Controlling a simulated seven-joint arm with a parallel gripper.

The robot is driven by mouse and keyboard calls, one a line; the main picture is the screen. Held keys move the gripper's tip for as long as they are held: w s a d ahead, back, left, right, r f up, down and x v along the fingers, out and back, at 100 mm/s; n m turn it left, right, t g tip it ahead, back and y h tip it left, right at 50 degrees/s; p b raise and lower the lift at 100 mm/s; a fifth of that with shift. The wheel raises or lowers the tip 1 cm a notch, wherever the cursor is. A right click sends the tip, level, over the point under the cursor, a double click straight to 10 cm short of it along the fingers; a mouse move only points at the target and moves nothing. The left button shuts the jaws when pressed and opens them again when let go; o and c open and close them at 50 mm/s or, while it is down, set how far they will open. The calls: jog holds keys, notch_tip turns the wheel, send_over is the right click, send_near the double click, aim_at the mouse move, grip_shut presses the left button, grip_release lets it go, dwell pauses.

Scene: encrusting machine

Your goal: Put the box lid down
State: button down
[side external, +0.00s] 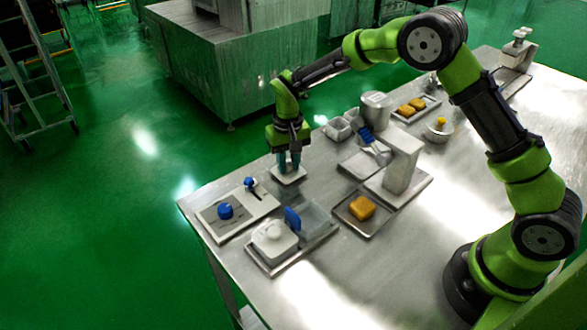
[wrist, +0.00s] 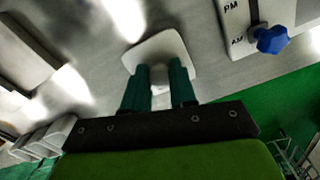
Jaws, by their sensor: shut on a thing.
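My gripper (wrist: 158,82) is shut on a white square lid with rounded corners (wrist: 174,44). In the side external view, my gripper (side external: 289,166) points down with the lid (side external: 289,177) beneath its fingers, near the table's far-left edge. I cannot tell for certain whether the lid touches the table or hangs just above it. The fingers pinch a raised part in the lid's middle. A white rounded box (side external: 274,240) stands on a metal tray (side external: 274,270) at the front left, apart from my gripper.
A control panel (side external: 222,219) with blue knobs lies left of the lid. A clear container (side external: 316,221) and a blue item (side external: 292,218) are beside the white box. A pale machine stand (side external: 402,160) and a tray with a yellow piece (side external: 361,208) are to the right.

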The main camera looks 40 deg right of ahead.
aim_at(289, 165)
jog(key=shift+f, duration=0.25)
jog(key=c, duration=0.9)
grip_release()
jog(key=shift+f, duration=0.1)
notch_tip(289, 165, up, 12)
jog(key=r, duration=0.1)
jog(key=s+d+r+t+y, duration=0.1)
jog(key=s+d+r+t, duration=0.2)
jog(key=s+r, duration=0.7)
jog(key=shift+s+d+r+t+y, duration=0.15)
jog(key=shift+s+d+t, duration=0.4)
jog(key=shift+s, duration=2.1)
jog(key=shift+s+d+t+y, duration=0.2)
jog(key=shift+s+t, duration=0.65)
jog(key=shift+s, duration=1.75)
jog(key=shift+s+d+r+t+y, duration=0.15)
jog(key=shift+s+d+t, duration=0.4)
jog(key=shift+s, duration=2.1)
